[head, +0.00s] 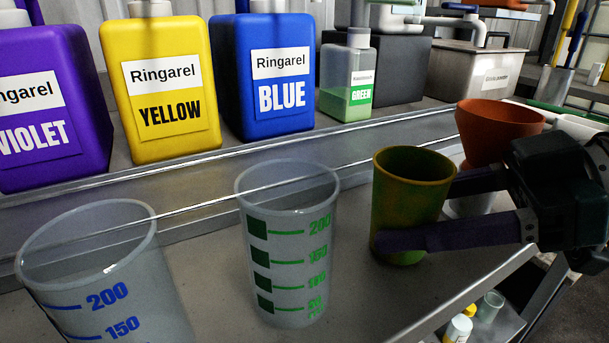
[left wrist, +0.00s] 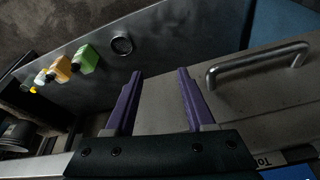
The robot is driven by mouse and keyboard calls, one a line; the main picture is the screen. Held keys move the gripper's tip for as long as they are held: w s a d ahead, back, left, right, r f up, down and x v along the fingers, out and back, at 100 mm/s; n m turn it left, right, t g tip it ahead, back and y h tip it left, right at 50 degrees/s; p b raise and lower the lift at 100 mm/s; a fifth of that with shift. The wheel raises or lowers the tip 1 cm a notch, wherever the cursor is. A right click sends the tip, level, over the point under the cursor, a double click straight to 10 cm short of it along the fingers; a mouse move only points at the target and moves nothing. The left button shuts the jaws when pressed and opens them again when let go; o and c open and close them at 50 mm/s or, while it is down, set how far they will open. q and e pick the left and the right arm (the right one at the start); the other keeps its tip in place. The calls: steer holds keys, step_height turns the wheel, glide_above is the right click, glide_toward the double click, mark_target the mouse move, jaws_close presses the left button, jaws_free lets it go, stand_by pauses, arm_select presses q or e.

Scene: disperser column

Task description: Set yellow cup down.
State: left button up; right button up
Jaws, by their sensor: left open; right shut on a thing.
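The yellow cup (head: 413,185) is a dirty yellow-green, open-topped cup at the right of centre in the head view, upright or nearly so. My right gripper (head: 418,218) comes in from the right and is shut on it, one dark purple finger across its front low down. The other finger is partly hidden behind the cup. The cup's base is low over the grey counter (head: 345,310); I cannot tell whether it touches. My left gripper (left wrist: 160,75) shows only in the left wrist view, open and empty, with its two purple fingers apart.
A clear beaker with green marks (head: 288,240) stands left of the cup, and a blue-marked beaker (head: 100,270) further left. An orange funnel (head: 495,130) is behind my right gripper. Ringarel canisters (head: 160,90) line the back shelf. A metal handle (left wrist: 258,65) shows beside my left gripper.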

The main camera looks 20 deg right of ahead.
steer(key=shift+f, duration=0.2)
steer(key=o, duration=1)
steer(key=shift+r, duration=0.1)
steer(key=shift+o, duration=0.2)
steer(key=shift+r, duration=0.15)
steer(key=p+v, duration=0.1)
steer(key=v, duration=1.1)
